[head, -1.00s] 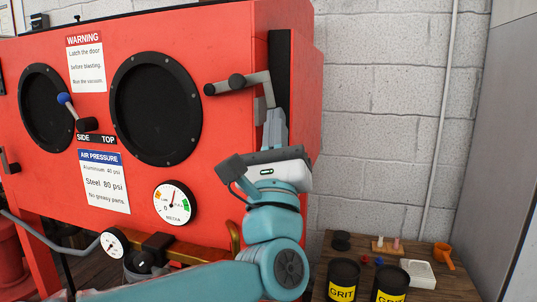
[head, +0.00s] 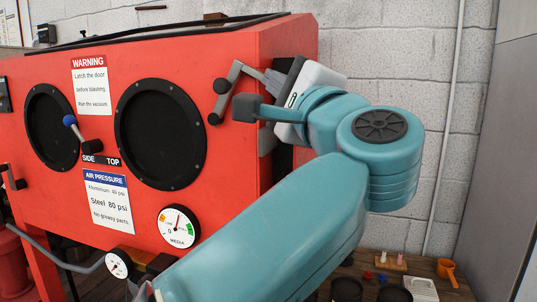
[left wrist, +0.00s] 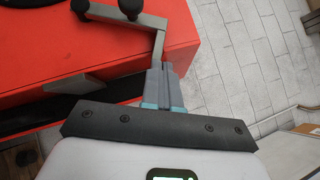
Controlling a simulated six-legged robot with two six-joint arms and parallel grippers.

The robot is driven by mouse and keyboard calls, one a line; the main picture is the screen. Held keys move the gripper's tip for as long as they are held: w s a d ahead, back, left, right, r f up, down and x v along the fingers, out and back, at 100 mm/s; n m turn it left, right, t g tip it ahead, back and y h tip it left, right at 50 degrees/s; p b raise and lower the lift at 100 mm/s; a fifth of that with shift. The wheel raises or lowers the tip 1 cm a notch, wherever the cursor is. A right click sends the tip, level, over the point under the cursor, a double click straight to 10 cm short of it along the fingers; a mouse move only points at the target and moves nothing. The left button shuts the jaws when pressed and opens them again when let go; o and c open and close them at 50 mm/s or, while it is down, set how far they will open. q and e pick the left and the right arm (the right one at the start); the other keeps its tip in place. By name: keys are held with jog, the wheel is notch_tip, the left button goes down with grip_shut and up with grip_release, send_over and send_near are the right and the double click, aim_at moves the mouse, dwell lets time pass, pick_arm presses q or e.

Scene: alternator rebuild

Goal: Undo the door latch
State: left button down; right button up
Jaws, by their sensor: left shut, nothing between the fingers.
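The door latch (head: 230,78) is a grey cranked bar with two black knobs, at the upper right of the red blast cabinet's front. It slopes steeply in the head view, one knob at its low end. It also shows in the left wrist view (left wrist: 158,42). My left gripper (head: 268,76) is at the cabinet's upper right corner. Its fingers (left wrist: 157,74) are shut together with nothing between them. Their tips meet or overlap the bar's upper arm; I cannot tell if they press on it. My right gripper is not in view.
The red cabinet (head: 235,175) has two round black ports and a blue-knobbed lever (head: 75,127) marked SIDE and TOP. A media gauge (head: 178,226) is below. A low wooden table (head: 428,266) with small items stands at right. A block wall is behind.

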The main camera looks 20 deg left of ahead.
pick_arm(q)
jog(key=shift+w+a+r+n+g+p, duration=0.1)
jog(key=shift+a+r+n+g+p, duration=0.2)
jog(key=shift+r+n+g+p, duration=0.2)
jog(key=shift+a+r+n+g+p, duration=0.35)
jog(key=shift+r+n, duration=0.15)
jog(key=shift+r, duration=0.1)
jog(key=shift+a+r+p, duration=0.45)
jog(key=shift+a, duration=0.05)
jog(key=shift+a, duration=0.1)
